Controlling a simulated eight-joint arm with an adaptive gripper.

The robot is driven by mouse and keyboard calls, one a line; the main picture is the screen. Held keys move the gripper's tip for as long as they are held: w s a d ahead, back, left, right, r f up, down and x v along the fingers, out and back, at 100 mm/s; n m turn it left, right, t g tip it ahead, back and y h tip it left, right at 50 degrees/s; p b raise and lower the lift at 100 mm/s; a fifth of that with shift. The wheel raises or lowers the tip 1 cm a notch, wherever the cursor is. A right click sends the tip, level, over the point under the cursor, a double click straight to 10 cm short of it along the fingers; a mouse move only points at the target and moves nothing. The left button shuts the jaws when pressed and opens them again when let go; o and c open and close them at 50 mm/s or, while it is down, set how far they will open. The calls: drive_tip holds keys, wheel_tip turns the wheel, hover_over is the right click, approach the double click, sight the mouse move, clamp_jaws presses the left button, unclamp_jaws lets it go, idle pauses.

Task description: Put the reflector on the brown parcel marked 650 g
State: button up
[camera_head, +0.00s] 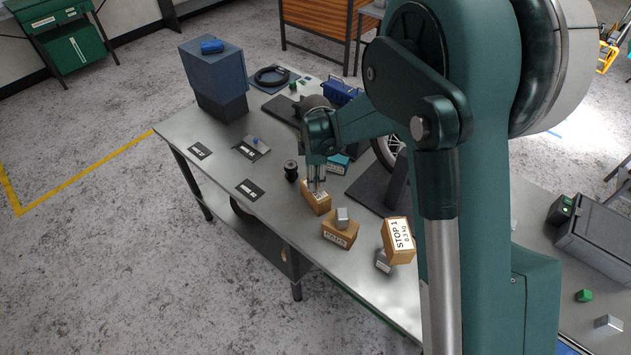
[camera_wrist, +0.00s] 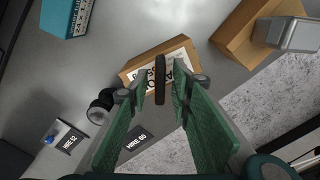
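A brown parcel (camera_head: 317,204) with a white label stands on the grey workbench (camera_head: 222,155), below my gripper (camera_head: 317,190). In the wrist view, the parcel (camera_wrist: 184,50) lies beyond my fingertips (camera_wrist: 160,88), and its label is partly covered, so I cannot read its weight. A thin dark upright strip, seemingly the reflector edge-on (camera_wrist: 160,80), is between my fingers. A narrow gap shows on each side of it, so my fingers look open around it. I cannot tell whether it touches the parcel top.
A second brown parcel (camera_head: 339,235) bears a grey block (camera_head: 342,214). A tilted parcel marked STOP 1 (camera_head: 399,235) is at the right. A black cylinder (camera_head: 291,170) and a teal box (camera_head: 338,163) are near my gripper. The left bench has flat cards and free room.

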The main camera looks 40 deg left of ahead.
sight(316, 179)
wheel_tip(316, 179, up, 11)
idle(0.6)
drive_tip(key=shift+r, duration=0.1)
idle(0.4)
drive_tip(key=shift+d, duration=0.1)
idle(0.3)
drive_tip(key=w+d+r+m+t+y, duration=0.15)
drive_tip(key=d+r+m, duration=0.35)
drive_tip(key=d, duration=0.8)
drive_tip(key=w+d+r+m, duration=0.3)
drive_tip(key=d+r, duration=0.4)
drive_tip(key=d, duration=0.5)
drive_tip(key=w+d+r+m+t, duration=0.15)
drive_tip(key=d+r+m, duration=0.35)
drive_tip(key=d, duration=0.8)
drive_tip(key=s+d+r+m+t, duration=0.1)
drive_tip(key=s+d+r+m, duration=0.15)
drive_tip(key=d, duration=0.65)
drive_tip(key=s+d+r+m+t, duration=0.1)
drive_tip(key=s+d+m, duration=0.25)
drive_tip(key=d, duration=0.55)
drive_tip(key=s+d+f+m+t+h, duration=0.1)
drive_tip(key=s+d+f+m+t, duration=0.1)
drive_tip(key=s+d+m, duration=0.6)
drive_tip(key=s+d, duration=0.1)
drive_tip(key=d, duration=0.4)
drive_tip(key=shift+s+d+f, duration=0.35)
drive_tip(key=shift+d+f, duration=0.05)
